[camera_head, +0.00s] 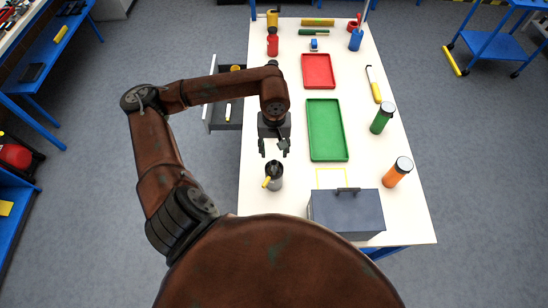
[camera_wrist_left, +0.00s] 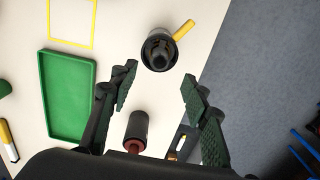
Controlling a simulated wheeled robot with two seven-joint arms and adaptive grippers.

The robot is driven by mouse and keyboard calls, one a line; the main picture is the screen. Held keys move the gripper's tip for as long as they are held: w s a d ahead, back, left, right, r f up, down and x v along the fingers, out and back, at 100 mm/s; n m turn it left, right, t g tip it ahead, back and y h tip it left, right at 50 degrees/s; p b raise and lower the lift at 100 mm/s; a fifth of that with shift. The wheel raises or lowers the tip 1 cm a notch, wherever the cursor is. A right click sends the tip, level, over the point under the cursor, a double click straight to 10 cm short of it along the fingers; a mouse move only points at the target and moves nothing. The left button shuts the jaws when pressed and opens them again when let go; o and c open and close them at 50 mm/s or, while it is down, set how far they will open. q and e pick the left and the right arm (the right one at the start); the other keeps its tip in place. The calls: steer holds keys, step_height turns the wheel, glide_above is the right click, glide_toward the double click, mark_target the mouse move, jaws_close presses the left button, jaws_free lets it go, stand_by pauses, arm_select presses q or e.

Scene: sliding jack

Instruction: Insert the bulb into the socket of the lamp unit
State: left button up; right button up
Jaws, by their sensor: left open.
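No bulb and no lamp unit can be made out for sure in either view. A dark cylindrical container (camera_head: 275,172) with a yellow part (camera_head: 266,182) stands upright near the table's left edge. In the left wrist view, the container (camera_wrist_left: 148,60) shows from above with a dark piece in its mouth, and its yellow part (camera_wrist_left: 184,30) sticks out. My left gripper (camera_head: 274,150) is open and empty, just beyond the container in the head view. In the left wrist view, its fingers (camera_wrist_left: 159,80) stand apart, with the container past their tips. My right gripper is not in view.
A green tray (camera_head: 327,130) and a red tray (camera_head: 318,71) lie right of the gripper. A grey box (camera_head: 345,212) stands at the near end. Green (camera_head: 381,119) and orange (camera_head: 397,172) bottles line the right edge. An open drawer (camera_head: 213,113) juts out left.

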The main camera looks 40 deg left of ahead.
arm_select(q)
steer(key=shift+r, duration=1.4)
